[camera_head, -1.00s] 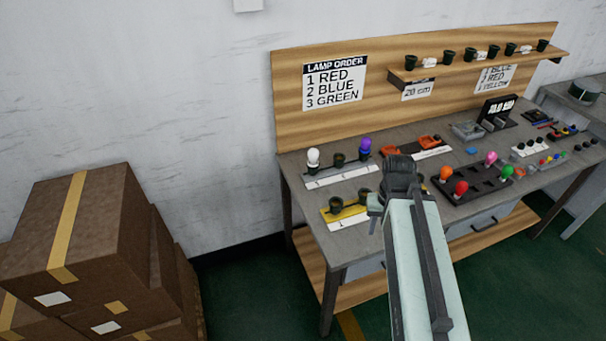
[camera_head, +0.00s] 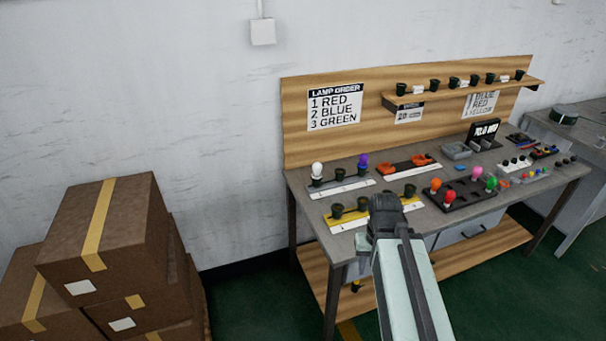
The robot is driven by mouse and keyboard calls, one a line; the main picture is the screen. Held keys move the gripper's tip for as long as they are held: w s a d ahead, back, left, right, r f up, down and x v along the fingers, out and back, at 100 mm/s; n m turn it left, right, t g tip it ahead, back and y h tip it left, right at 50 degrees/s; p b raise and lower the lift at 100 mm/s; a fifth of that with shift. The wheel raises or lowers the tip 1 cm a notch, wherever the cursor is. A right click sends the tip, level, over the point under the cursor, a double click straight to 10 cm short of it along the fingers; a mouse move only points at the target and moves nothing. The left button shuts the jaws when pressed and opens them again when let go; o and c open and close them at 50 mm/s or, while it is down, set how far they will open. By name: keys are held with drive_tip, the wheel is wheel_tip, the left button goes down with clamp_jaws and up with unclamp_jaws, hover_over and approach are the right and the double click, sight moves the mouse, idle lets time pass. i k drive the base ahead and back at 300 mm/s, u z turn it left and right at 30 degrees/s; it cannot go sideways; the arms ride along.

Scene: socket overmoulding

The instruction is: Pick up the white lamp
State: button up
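The white lamp (camera_head: 317,169) stands upright in a dark socket at the left end of a grey strip with a white label (camera_head: 345,189), near the back left of the workbench (camera_head: 300,180). A purple lamp (camera_head: 363,160) stands in the same strip at its right end, with an empty dark socket between them. My arm reaches up from the bottom of the view and ends in a dark joint over the bench's front edge, right of and nearer than the white lamp. My gripper's fingers do not show.
A yellow strip with dark sockets (camera_head: 345,223) lies in front of the white lamp's strip. A black tray (camera_head: 460,198) with several coloured lamps lies to the right. A backboard with a shelf (camera_head: 460,92) rises behind. Cardboard boxes (camera_head: 110,225) are stacked at the left.

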sight(317, 167)
drive_tip(key=u, duration=0.3)
drive_tip(key=i, duration=1)
drive_tip(key=u, duration=1.85)
drive_tip(key=k, duration=0.95)
drive_tip(key=u, duration=0.35)
drive_tip(key=i, duration=1)
drive_tip(key=z, duration=0.05)
